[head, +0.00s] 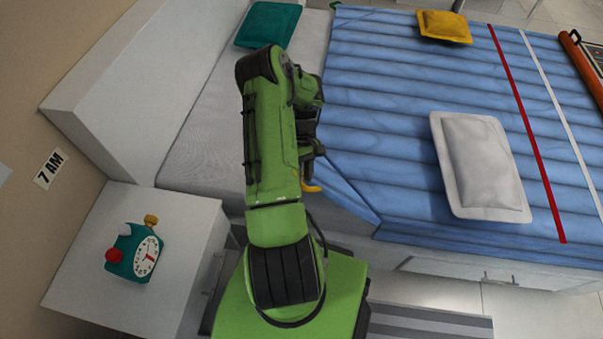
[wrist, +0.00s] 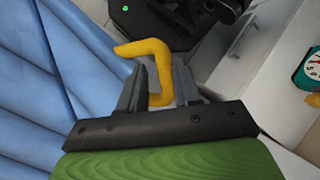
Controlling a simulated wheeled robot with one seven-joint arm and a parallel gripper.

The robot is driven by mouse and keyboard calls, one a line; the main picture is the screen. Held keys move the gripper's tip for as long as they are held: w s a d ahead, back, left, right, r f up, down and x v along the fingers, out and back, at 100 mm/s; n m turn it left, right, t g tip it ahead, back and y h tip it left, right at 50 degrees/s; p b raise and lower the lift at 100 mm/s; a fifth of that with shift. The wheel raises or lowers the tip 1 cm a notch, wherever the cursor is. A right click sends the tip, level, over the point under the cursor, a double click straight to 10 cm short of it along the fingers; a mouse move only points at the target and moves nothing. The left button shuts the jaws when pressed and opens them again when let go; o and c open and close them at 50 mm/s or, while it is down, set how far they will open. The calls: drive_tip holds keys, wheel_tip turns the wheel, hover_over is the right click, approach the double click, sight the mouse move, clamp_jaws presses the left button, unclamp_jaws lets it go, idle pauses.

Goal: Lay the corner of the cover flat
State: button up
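The blue quilted cover (head: 385,115) lies over the bed. Its near left corner (head: 345,185) is folded over in a triangle, with a dark edge line along the bed's side. The cover also fills the left of the wrist view (wrist: 40,75). My gripper (head: 308,155) is beside the folded corner, to its left and above the bed edge. In the wrist view my gripper (wrist: 160,80) has a yellow bent hook (wrist: 146,48) between its two fingers. The hook's end also shows below the gripper in the head view (head: 312,187). I see no contact between hook and cover.
A grey-white pillow (head: 475,165), a yellow cushion (head: 444,26) and a teal cushion (head: 268,25) lie on the bed. A white nightstand (head: 80,255) with a teal clock (head: 134,252) stands at left. A striped rug (head: 430,322) lies on the floor in front.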

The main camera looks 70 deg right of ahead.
drive_tip(key=p+v, duration=0.3)
drive_tip(key=v, duration=1.2)
drive_tip(key=shift+d+r, duration=0.15)
drive_tip(key=shift+r, duration=0.2)
drive_tip(key=shift+w, duration=0.1)
drive_tip(key=w+a+r+n+t+h, duration=0.2)
drive_tip(key=w+a+r+h, duration=0.2)
drive_tip(key=w+a+r, duration=1.35)
drive_tip(key=s+a+r+n+t+h+p, duration=0.1)
drive_tip(key=a+r, duration=0.3)
drive_tip(key=a, duration=0.2)
drive_tip(key=s+a+r+n+t, duration=0.1)
drive_tip(key=s+a+r, duration=0.15)
drive_tip(key=a, duration=0.35)
drive_tip(key=s+a+r+n+t, duration=0.1)
drive_tip(key=s+a+n+t, duration=0.1)
drive_tip(key=s+a, duration=0.6)
drive_tip(key=shift+s+a+t+p, duration=0.25)
drive_tip(key=shift+a+t+p, duration=0.2)
drive_tip(key=shift+a+t, duration=0.45)
